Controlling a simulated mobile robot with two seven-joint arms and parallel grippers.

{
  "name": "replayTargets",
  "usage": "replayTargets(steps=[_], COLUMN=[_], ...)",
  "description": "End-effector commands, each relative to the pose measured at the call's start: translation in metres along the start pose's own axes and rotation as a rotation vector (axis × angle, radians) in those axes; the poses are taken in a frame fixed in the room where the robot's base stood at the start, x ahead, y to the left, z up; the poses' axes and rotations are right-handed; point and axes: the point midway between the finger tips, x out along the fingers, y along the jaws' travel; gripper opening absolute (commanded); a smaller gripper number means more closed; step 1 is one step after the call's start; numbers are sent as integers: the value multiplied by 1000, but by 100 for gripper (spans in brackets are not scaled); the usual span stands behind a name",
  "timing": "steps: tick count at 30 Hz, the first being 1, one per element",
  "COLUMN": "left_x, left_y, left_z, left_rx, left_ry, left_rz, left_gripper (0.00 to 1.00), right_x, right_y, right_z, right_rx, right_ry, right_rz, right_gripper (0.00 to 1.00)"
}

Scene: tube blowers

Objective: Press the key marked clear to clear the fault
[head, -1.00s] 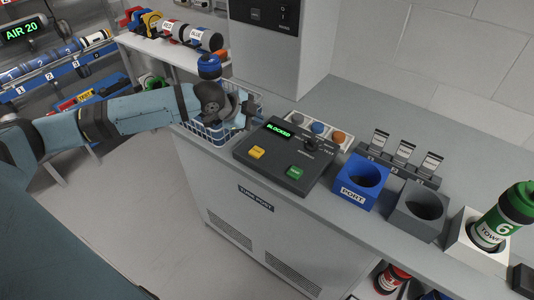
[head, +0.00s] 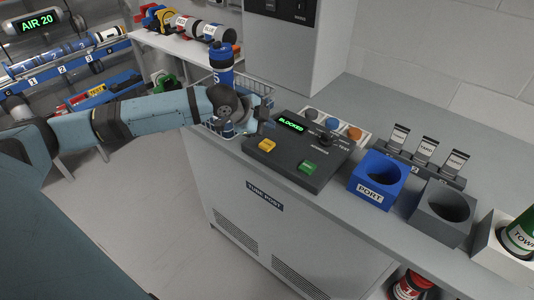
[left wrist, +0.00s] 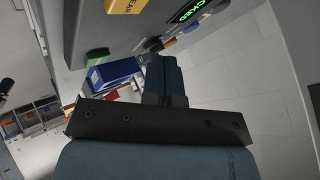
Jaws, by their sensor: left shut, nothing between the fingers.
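The dark control panel (head: 312,165) sits on the counter, with a green-lit display (head: 291,124) reading BLOCKED. Its yellow key (head: 267,145) is at the front left; in the left wrist view the yellow key (left wrist: 124,6) shows the letters EAR, its start cut off. A green key (head: 308,167) sits to its right. My left gripper (head: 266,122) is shut and empty, just beyond the panel's left edge and behind the yellow key, apart from it. Its closed fingers (left wrist: 166,75) also show in the left wrist view. My right gripper is out of view.
A wire basket (head: 258,82) with a blue tube (head: 221,65) stands behind my left gripper. Right of the panel are a blue PORT block (head: 377,180), a grey holder (head: 441,212) and a white holder (head: 490,240) with a green tube.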

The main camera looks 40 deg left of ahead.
Motion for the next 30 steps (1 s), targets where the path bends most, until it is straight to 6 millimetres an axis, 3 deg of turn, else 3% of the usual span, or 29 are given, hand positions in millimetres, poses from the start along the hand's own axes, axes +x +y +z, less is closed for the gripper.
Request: replayTargets(steps=[1,3,9,30], left_x=[11,12,22,22], left_y=[8,9,16,16], left_z=[8,9,16,16], left_rx=[0,-1,0,0], left_ry=[0,-1,-1,-1], left_rz=[-1,2,0,0], left_gripper=[0,0,0,0], right_x=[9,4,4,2], right_y=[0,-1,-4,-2], right_z=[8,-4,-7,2], right_rx=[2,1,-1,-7], right_ry=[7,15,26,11], right_rz=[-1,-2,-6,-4], right_gripper=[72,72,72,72])
